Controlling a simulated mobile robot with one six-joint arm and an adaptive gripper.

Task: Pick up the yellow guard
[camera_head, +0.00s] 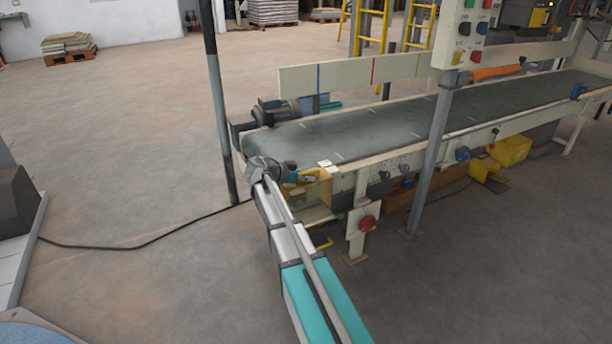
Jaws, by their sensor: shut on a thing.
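The yellow guard (320,189) is at the near left end of the conveyor, below the belt's edge. It looks like a box-shaped panel, and part of it is hidden behind my arm. My gripper (304,177) is at the guard's upper left part and is shut on it. The fingertips are small in this view, so the exact grip is hard to make out. I cannot tell whether the guard is apart from the conveyor frame.
The conveyor belt (370,125) runs to the upper right. A grey post (432,160) carries a button panel (467,35). A dark post (217,110) stands left of the conveyor. A cable (130,248) crosses the open floor at left.

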